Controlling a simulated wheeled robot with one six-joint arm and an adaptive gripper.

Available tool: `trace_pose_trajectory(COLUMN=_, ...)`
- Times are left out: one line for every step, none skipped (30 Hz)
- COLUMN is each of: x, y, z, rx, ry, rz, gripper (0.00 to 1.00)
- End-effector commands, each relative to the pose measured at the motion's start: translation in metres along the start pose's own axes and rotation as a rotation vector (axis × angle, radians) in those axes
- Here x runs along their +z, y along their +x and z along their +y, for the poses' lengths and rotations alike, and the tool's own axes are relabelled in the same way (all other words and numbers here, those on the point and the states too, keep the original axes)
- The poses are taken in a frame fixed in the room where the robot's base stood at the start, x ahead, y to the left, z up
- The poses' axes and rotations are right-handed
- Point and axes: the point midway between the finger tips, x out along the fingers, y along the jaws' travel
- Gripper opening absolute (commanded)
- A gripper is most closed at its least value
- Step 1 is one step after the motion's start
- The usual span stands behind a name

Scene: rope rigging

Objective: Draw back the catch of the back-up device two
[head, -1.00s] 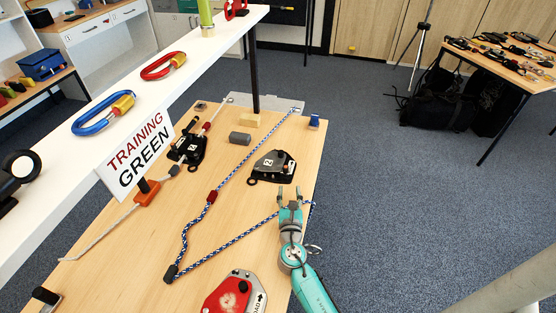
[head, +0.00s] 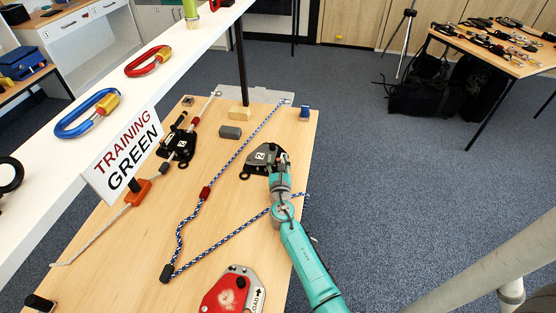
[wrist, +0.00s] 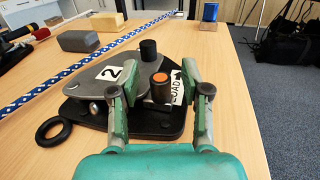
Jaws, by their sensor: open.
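The back-up device marked 2 (head: 258,160) lies on the wooden table; its grey plate with the label 2 (wrist: 108,73) shows in the wrist view, on a black base. A dark cylindrical post with an orange top (wrist: 161,84) and a black knob (wrist: 148,49) stand up from it. My gripper (wrist: 151,72) is open over the device, with its fingers on either side of the orange-topped post. The right finger is close to the post; I cannot tell if it touches. My gripper (head: 280,162) hides the device's right part in the head view.
A blue-white rope (head: 243,145) runs past the device on its left. A grey block (head: 230,132) and a wooden block (head: 239,113) lie beyond it. A black device (head: 178,147) is further left; a red device (head: 232,293) is nearer. A white shelf (head: 125,85) hangs above the left side.

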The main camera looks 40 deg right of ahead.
Motion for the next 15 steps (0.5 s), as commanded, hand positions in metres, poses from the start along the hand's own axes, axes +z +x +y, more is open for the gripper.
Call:
trace_pose_trajectory(x=0.0005, y=0.0034, z=-0.0002, rx=-0.001, ry=0.0, rz=-0.001, gripper=0.47)
trace_pose_trajectory(x=0.0002, y=0.0045, z=-0.0003, rx=-0.001, ry=-0.001, rz=0.0, gripper=0.47)
trace_pose_trajectory(x=-0.0001, y=0.0055, z=-0.0003, rx=-0.001, ry=-0.001, rz=0.0, gripper=0.47)
trace_pose_trajectory(x=-0.0003, y=0.0061, z=-0.0003, rx=-0.001, ry=-0.001, rz=0.001, gripper=0.47)
trace_pose_trajectory(x=-0.0003, y=0.0064, z=-0.0003, rx=-0.001, ry=-0.001, rz=0.001, gripper=0.47)
trace_pose_trajectory(x=-0.0003, y=0.0066, z=-0.0003, rx=0.0, ry=-0.001, rz=0.001, gripper=0.47)
trace_pose_trajectory(x=-0.0003, y=0.0067, z=-0.0003, rx=0.0, ry=-0.001, rz=0.0, gripper=0.47)
trace_pose_trajectory(x=-0.0002, y=0.0066, z=-0.0002, rx=0.0, ry=-0.001, rz=0.0, gripper=0.47)
trace_pose_trajectory(x=-0.0002, y=0.0066, z=-0.0002, rx=0.0, ry=-0.001, rz=0.0, gripper=0.47)
trace_pose_trajectory(x=-0.0002, y=0.0065, z=-0.0002, rx=0.0, ry=-0.001, rz=0.0, gripper=0.47)
trace_pose_trajectory(x=-0.0002, y=0.0065, z=-0.0002, rx=0.0, ry=-0.001, rz=0.0, gripper=0.47)
trace_pose_trajectory(x=-0.0001, y=0.0065, z=-0.0001, rx=0.0, ry=-0.001, rz=0.0, gripper=0.45)
trace_pose_trajectory(x=-0.0001, y=0.0065, z=-0.0002, rx=0.0, ry=-0.001, rz=0.0, gripper=0.37)
trace_pose_trajectory(x=-0.0001, y=0.0065, z=-0.0001, rx=0.0, ry=-0.001, rz=0.0, gripper=0.3)
trace_pose_trajectory(x=-0.0001, y=0.0064, z=-0.0001, rx=0.0, ry=-0.001, rz=0.0, gripper=0.2)
